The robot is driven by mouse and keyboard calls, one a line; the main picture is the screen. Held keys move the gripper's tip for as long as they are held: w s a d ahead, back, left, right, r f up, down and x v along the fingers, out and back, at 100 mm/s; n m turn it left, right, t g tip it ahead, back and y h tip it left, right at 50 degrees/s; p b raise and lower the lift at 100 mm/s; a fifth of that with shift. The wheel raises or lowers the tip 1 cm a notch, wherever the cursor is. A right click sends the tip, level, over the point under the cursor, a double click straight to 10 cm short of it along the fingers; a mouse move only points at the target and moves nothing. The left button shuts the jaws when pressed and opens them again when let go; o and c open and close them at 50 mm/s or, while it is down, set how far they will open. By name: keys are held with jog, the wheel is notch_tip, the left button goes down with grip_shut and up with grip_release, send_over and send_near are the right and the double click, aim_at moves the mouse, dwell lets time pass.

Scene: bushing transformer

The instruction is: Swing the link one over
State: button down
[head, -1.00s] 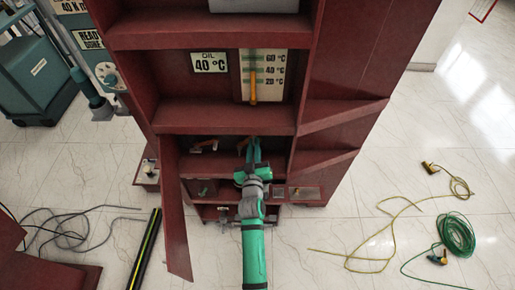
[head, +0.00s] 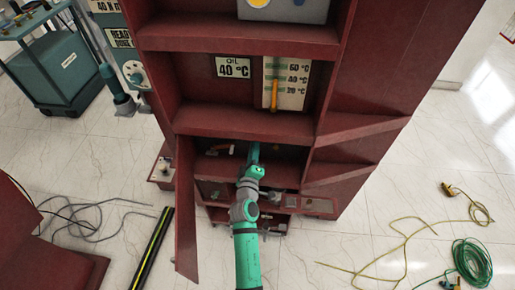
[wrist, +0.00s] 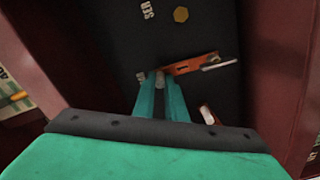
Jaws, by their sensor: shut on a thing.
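A copper-coloured link (wrist: 196,63) with a dark slot lies across the dark panel (wrist: 105,45) in the wrist view. My gripper (wrist: 160,78) is at the link's left end. Its green fingers are closed together around a small grey piece there; the fingers hide much of the contact. I cannot tell from markings whether this is link one. In the head view, an orange piece (head: 226,150) shows inside the open compartment, left of my arm. My gripper (head: 254,152) reaches into that compartment, its tips hidden.
A pale-ended red piece (wrist: 207,115) sits right of my fingers. A brass hexagon (wrist: 181,14) is farther up the panel. Red walls flank the compartment, and an open door (head: 186,215) hangs at left. Yellow cable (head: 400,245) and green cable (head: 470,265) lie on the floor at right.

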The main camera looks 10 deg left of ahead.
jog(key=shift+a, duration=0.25)
jog(key=c, duration=1.8)
grip_release()
jog(key=shift+s, duration=0.1)
jog(key=s, duration=1)
jog(key=shift+s, duration=0.3)
jog(key=shift+w+d, duration=0.1)
